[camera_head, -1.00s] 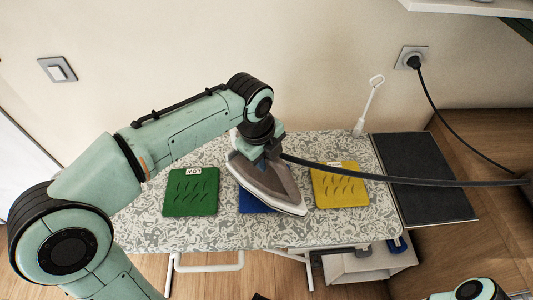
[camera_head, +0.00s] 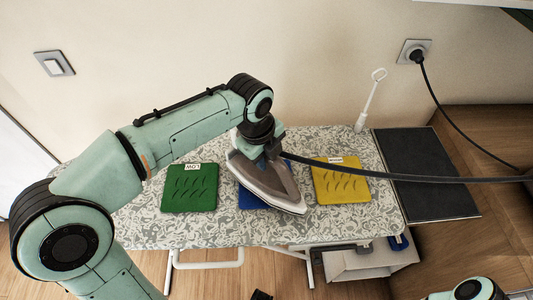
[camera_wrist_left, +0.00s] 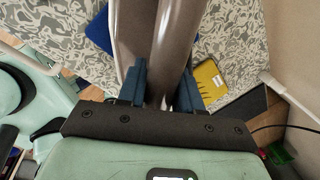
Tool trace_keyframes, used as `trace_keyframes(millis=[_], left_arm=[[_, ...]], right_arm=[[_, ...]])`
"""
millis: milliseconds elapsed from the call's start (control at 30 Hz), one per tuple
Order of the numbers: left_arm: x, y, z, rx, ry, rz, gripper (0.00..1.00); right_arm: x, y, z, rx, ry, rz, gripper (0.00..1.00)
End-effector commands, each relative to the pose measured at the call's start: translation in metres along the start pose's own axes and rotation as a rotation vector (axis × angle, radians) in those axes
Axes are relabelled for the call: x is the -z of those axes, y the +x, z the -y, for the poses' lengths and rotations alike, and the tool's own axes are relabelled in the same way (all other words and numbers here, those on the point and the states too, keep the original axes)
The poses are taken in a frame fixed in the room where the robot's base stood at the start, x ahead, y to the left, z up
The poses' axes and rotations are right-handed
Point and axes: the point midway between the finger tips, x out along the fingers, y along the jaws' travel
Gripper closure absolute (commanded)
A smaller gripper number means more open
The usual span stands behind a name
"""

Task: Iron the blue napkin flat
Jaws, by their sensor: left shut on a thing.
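The iron (camera_head: 268,183) is grey and white and rests over the blue napkin (camera_head: 248,199), hiding most of it. Only a blue edge shows left of the iron; a blue patch also shows in the left wrist view (camera_wrist_left: 99,31). My left gripper (camera_head: 262,150) is shut on the iron's handle from above. In the left wrist view its blue fingers (camera_wrist_left: 160,85) stand on both sides of the handle (camera_wrist_left: 175,45). Part of my right arm shows at the bottom right of the head view, but its gripper does not.
The patterned ironing board (camera_head: 130,232) bears a green napkin (camera_head: 189,188) on the left and a yellow one (camera_head: 340,182) on the right. A black cord (camera_head: 420,179) runs right from the iron, over a dark panel (camera_head: 425,170). A white upright holder (camera_head: 370,100) stands behind.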

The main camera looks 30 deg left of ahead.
Motion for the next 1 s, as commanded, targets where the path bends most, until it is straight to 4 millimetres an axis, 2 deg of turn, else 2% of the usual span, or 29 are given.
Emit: trace_keyframes(millis=[267,1000], left_arm=[[0.0,0.009,-0.001,0.005,0.001,0.001,0.94],[0.0,0.011,-0.001,0.007,0.001,0.001,0.94]], right_arm=[[-0.001,0.007,-0.003,-0.001,0.001,0.003,0.37],[-0.001,0.007,-0.003,-0.001,0.001,0.003,0.37]])
